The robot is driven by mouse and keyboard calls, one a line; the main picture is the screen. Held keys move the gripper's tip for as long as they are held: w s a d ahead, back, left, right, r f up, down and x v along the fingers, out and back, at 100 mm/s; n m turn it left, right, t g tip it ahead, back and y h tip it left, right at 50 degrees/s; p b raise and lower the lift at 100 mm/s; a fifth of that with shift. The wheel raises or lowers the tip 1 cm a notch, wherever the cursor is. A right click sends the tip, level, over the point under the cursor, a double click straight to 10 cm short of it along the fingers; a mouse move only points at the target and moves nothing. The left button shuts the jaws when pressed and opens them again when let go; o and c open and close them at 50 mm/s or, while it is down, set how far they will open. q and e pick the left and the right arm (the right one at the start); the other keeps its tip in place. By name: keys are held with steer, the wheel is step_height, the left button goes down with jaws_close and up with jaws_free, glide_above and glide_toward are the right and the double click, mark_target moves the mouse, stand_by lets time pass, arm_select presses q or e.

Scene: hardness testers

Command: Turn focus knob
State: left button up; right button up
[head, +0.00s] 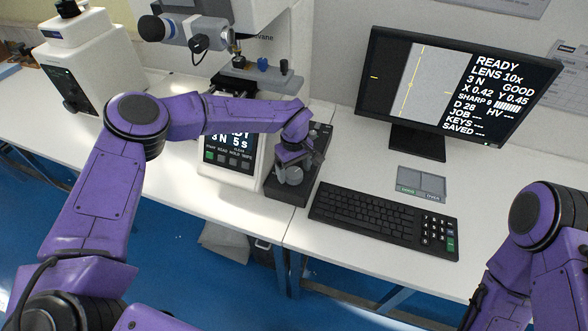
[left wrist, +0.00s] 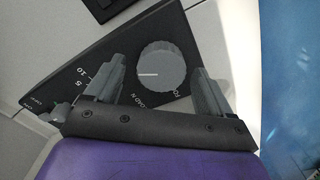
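The focus knob (left wrist: 162,72) is a round grey knob with a white mark line on its top, set on a black control box (left wrist: 92,72). Partly hidden lettering starting "FO" shows beside it. In the head view the control box (head: 287,190) stands between the tester and the keyboard. My left gripper (head: 290,163) is over it. In the left wrist view my left gripper (left wrist: 163,88) is open, with one finger on each side of the knob and a visible gap at both. My right arm shows at the right edge, but its gripper is out of view.
The hardness tester with its lit panel (head: 229,146) stands left of the box. A keyboard (head: 383,219) lies close on the right, with a grey pad (head: 421,182) behind it. A monitor (head: 455,82) reads READY. A second tester (head: 88,75) stands far left.

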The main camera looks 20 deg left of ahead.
mark_target(294, 172)
arm_select(q)
steer(key=shift+r, duration=0.35)
step_height(294, 172, up, 10)
steer(key=b, duration=0.3)
steer(key=shift+f, duration=0.15)
stand_by(0.7)
